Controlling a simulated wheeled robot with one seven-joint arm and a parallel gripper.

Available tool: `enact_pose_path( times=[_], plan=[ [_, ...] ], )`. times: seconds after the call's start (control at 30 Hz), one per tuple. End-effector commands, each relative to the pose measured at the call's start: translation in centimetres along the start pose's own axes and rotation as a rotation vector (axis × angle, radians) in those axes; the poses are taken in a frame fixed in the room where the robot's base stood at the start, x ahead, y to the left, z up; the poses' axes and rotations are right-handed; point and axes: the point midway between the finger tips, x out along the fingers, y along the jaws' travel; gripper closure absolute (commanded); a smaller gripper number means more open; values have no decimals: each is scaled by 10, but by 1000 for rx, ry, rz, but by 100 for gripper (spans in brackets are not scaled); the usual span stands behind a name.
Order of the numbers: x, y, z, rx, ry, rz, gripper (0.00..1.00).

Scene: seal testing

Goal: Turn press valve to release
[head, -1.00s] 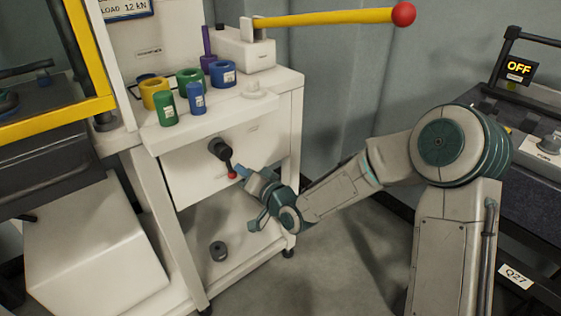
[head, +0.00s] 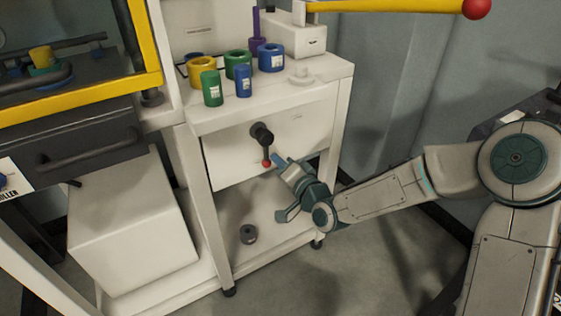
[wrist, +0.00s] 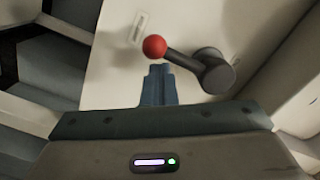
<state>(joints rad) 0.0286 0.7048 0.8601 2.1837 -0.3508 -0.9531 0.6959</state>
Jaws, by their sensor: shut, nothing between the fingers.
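The press valve is a dark round hub (head: 261,134) with a short lever that ends in a red ball (head: 266,163). It sits on the white front panel below the bench top. In the head view the lever points down. In the wrist view the red ball (wrist: 154,46) is just beyond my fingertips, and the dark hub (wrist: 214,72) is to its right. My gripper (head: 279,161) is shut and empty, its blue fingers just right of the ball. It also shows in the wrist view (wrist: 158,70). I cannot tell whether the fingers touch the ball.
Green (head: 211,88) and blue (head: 243,81) cylinders and several coloured rings stand on the bench top (head: 318,92). A yellow handle (head: 400,7) with a red knob extends above. A dark ring (head: 248,234) lies on the lower shelf. Floor is free right of the bench.

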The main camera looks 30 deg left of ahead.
Motion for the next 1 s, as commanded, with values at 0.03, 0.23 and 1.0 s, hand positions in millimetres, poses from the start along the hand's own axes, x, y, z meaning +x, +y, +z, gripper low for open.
enact_pose_path(
  times=[0.03, 0.23, 1.0],
  plan=[
    [-1, -2, 2, 0, -8, -2, 100],
    [-7, -8, -18, 0, -6, -2, 100],
    [-112, -7, -30, 1, -8, -4, 100]
  ],
)
